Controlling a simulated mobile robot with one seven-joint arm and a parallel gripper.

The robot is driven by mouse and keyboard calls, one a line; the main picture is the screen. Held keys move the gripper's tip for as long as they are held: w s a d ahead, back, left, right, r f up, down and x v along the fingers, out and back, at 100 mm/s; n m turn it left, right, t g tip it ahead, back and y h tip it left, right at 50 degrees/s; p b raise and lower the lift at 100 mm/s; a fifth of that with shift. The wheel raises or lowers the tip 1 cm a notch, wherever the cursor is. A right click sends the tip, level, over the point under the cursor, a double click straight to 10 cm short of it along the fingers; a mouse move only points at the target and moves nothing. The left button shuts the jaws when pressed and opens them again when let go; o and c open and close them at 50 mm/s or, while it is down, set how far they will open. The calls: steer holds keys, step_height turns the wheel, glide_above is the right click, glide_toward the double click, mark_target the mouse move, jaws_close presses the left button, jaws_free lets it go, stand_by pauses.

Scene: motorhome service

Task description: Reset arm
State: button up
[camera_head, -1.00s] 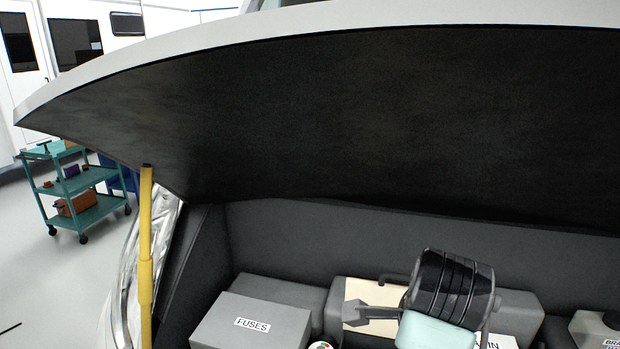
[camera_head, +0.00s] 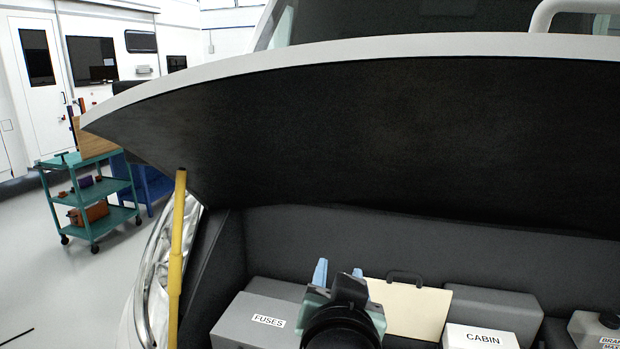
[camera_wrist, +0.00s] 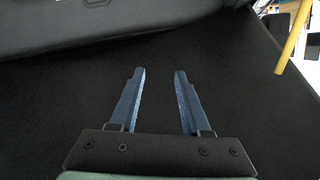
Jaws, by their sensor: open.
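My gripper (camera_head: 339,271) is raised in front of the open engine bay in the head view, with its two blue fingers pointing up. In the wrist view my gripper (camera_wrist: 159,75) is open, with nothing between its fingers. Behind the fingers there is only the dark underside of the raised hood (camera_wrist: 225,75). My arm hides part of the engine bay below.
The raised hood (camera_head: 400,130) hangs over the bay, held by a yellow prop (camera_head: 176,255) at left. In the bay are a FUSES box (camera_head: 255,318), a beige panel (camera_head: 410,310) and a CABIN box (camera_head: 480,338). A teal cart (camera_head: 95,190) stands at far left.

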steer(key=s+a+r+n+t, duration=0.1)
steer(key=s+r+t, duration=0.3)
steer(key=r, duration=0.5)
steer(key=s+a+r+n+t+y, duration=0.1)
steer(key=s+r+t, duration=0.3)
steer(key=r, duration=0.6)
steer(key=s+a+r+n+t, duration=0.1)
steer(key=s+r+t, duration=0.3)
steer(key=r, duration=0.6)
steer(key=shift+s+a+n, duration=0.4)
steer(key=shift+s+n, duration=0.1)
steer(key=shift+s, duration=0.75)
